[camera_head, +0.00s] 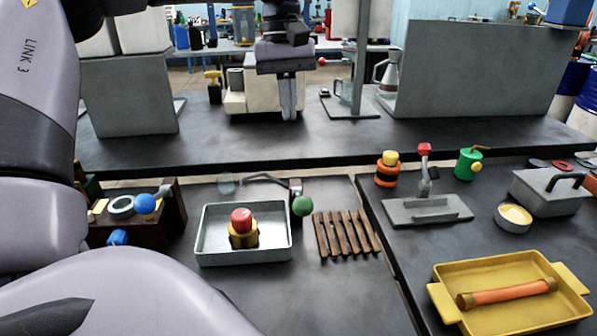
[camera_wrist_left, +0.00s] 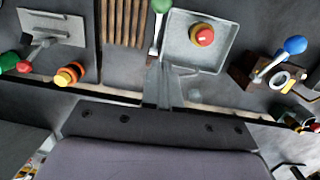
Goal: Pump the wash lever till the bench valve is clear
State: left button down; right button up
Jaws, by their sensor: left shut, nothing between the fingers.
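The bench valve, a brass body with a red cap (camera_head: 241,220), stands in a grey metal tray (camera_head: 212,252); it also shows in the left wrist view (camera_wrist_left: 201,35). Dark patches show low on it. A lever with a green ball (camera_head: 302,206) stands at the tray's right rear, by a thin spout (camera_head: 265,180); I take it to be the wash lever. The green ball also shows in the left wrist view (camera_wrist_left: 161,5). My left gripper (camera_head: 289,117) points down, shut and empty, above and behind the lever, apart from it. My right gripper is not in view.
A wooden slatted rack (camera_head: 345,234) lies right of the tray. A wooden box with a blue-ball lever (camera_head: 145,203) stands left. A red-handled lever on a grey plate (camera_head: 424,150) and a yellow tray (camera_head: 440,298) are right. A small glass (camera_head: 226,183) stands behind the metal tray.

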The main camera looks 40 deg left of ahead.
pick_arm(q)
send_near(300, 200)
jog(key=w+a+f, duration=0.3)
jog(key=a+f, duration=0.1)
jog(key=f, duration=0.1)
jog(key=shift+s+d+f+p, duration=0.3)
jog(key=shift+d+f+p, duration=0.2)
jog(key=shift+d, duration=0.2)
jog(key=shift+s+d+f+p, duration=0.3)
jog(key=shift+d+f, duration=0.2)
jog(key=shift+d, duration=0.25)
